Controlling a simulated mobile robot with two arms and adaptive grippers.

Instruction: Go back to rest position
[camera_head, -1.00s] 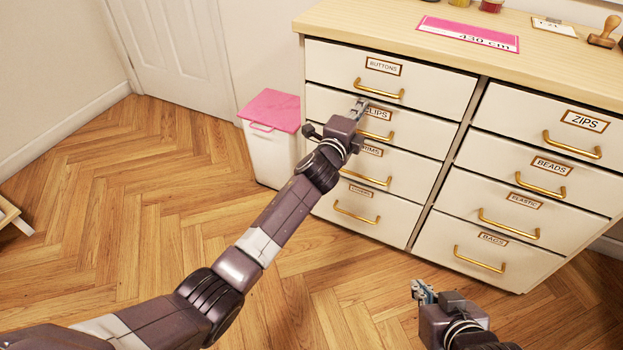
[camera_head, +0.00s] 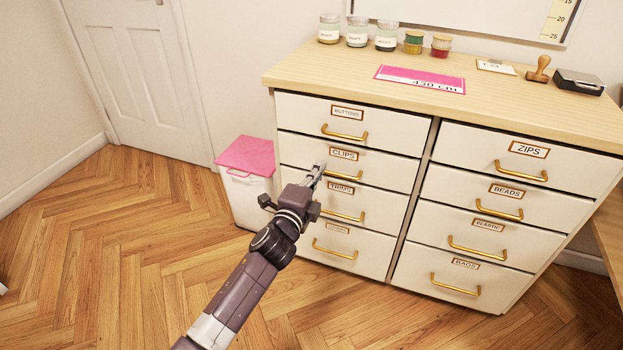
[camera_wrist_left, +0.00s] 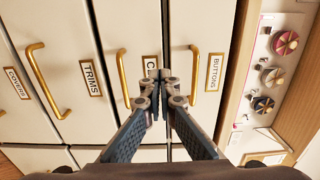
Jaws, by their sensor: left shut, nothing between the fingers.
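My left gripper (camera_head: 316,172) reaches in from the bottom of the head view, in front of the labelled drawer cabinet (camera_head: 418,170). It shows near the clips drawer (camera_head: 304,155) and the trims drawer (camera_head: 302,180). In the left wrist view its fingertips (camera_wrist_left: 162,82) are together with nothing between them, and partly cover the clips label. Both handles beside it, on the clips drawer and the buttons drawer (camera_wrist_left: 228,60), are free of the fingers. All drawers look shut. My right gripper is out of both current views.
A white bin with a pink lid (camera_head: 247,155) stands left of the cabinet. The wooden floor (camera_head: 110,240) at left is clear.

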